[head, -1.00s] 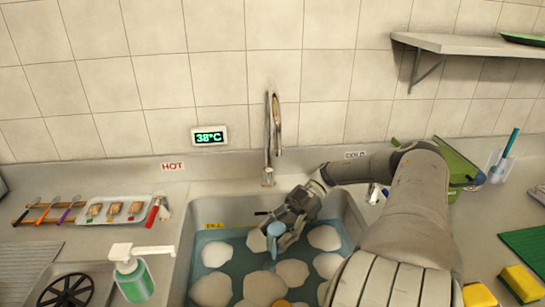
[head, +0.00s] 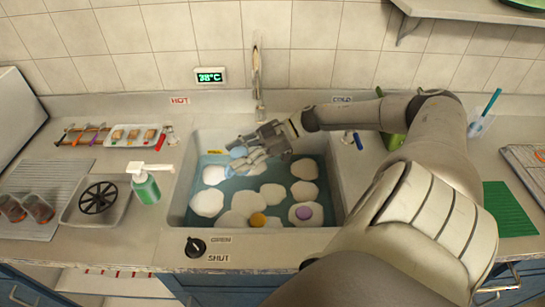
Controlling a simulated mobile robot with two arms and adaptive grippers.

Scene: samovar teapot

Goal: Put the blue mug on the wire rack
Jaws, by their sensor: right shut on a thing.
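My right gripper (head: 243,159) reaches over the back of the sink, its fingers shut on the blue mug (head: 237,152). Only a small light-blue part of the mug shows; the fingers hide the rest. The mug is above the water or close to it; the exact height cannot be told. A wire rack (head: 526,160) appears at the right edge of the counter, partly cut off by the frame. My left gripper is not in view.
The sink (head: 183,178) holds water, foam clumps, a yellow thing (head: 258,219) and a purple thing (head: 303,213). The faucet (head: 257,85) stands behind. A soap bottle (head: 146,190) and brown cups (head: 38,208) are left. A green mat (head: 509,209) lies right.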

